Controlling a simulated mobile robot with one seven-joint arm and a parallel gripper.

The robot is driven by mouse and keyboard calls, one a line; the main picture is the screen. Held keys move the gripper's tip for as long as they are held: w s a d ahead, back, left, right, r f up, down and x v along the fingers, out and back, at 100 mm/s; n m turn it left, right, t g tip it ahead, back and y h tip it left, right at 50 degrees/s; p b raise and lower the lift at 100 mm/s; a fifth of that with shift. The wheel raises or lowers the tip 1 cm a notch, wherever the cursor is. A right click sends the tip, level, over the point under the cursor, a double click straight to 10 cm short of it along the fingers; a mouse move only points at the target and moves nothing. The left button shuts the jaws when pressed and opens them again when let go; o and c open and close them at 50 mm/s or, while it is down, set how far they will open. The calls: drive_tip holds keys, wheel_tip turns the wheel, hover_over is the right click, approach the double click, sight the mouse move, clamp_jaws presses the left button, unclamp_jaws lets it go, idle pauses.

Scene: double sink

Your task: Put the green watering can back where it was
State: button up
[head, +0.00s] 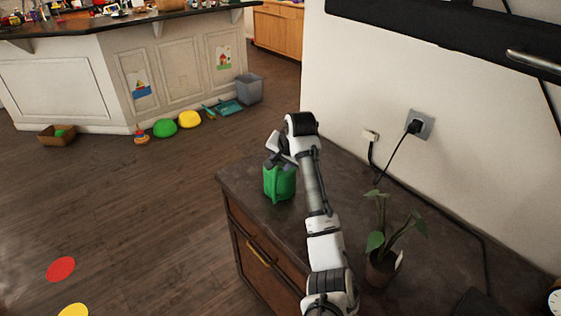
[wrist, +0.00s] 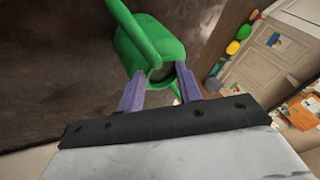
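The green watering can (head: 279,184) is upright on the dark counter near its far left corner. My gripper (head: 278,162) is right over the can's top, with my arm reaching across the counter from the front. In the wrist view the can (wrist: 155,42) lies just beyond my gripper (wrist: 160,72), whose two purple fingers are apart. Green parts of the can's rim and handle show between and behind the fingertips. I cannot tell whether the fingers press on the can. The can's underside is hidden.
A potted plant (head: 381,268) stands on the counter to the right of my arm. A plugged-in cable (head: 393,158) runs along the wall. The counter's left edge drops to the wooden floor (head: 130,215). Toys and a grey bin (head: 249,88) stand by the far island.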

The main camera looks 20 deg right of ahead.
drive_tip(key=b+v, duration=0.2)
drive_tip(key=v, duration=1)
